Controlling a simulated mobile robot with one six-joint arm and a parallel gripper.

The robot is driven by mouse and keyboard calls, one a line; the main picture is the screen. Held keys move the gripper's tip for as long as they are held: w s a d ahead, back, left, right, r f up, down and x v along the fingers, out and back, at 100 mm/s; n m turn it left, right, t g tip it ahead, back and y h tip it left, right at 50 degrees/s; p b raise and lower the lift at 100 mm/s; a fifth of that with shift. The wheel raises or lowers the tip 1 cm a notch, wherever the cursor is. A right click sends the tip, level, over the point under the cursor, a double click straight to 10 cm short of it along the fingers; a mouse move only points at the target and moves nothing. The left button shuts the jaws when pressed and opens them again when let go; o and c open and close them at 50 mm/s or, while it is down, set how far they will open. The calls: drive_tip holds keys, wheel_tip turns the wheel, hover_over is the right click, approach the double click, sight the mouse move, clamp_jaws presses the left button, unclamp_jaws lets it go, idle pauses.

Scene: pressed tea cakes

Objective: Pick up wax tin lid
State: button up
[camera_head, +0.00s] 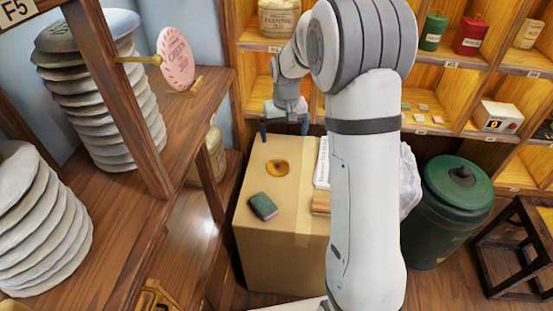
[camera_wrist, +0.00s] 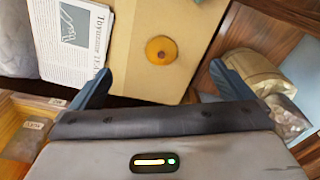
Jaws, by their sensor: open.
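The wax tin lid looks to be the round yellow-orange disc with a small dark knob (camera_head: 277,168) lying flat on top of a cardboard box (camera_head: 255,235). It also shows in the wrist view (camera_wrist: 161,50), above the middle between my fingers. My gripper (camera_head: 285,131) is above the far edge of the box, behind the lid in the head view. In the wrist view my gripper (camera_wrist: 157,82) has its two blue fingers spread wide with nothing between them. The lid is apart from both fingers.
A green and pink sponge (camera_head: 263,206) lies on the box in front of the lid. A newspaper (camera_wrist: 68,38) lies beside the lid. Shelves with tins stand behind, a wooden rack (camera_head: 120,190) with stacked grey discs stands left, and a green bin (camera_head: 455,210) stands right.

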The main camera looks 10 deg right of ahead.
drive_tip(key=w+f, duration=0.7)
drive_tip(key=f, duration=0.3)
hover_over(278, 163)
drive_tip(key=shift+g, duration=0.4)
wheel_tip(278, 163, down, 7)
drive_tip(key=shift+w+f, duration=0.1)
wheel_tip(278, 163, down, 5)
drive_tip(key=shift+f, duration=0.15)
drive_tip(key=c, duration=1)
drive_tip(key=shift+o, duration=0.2)
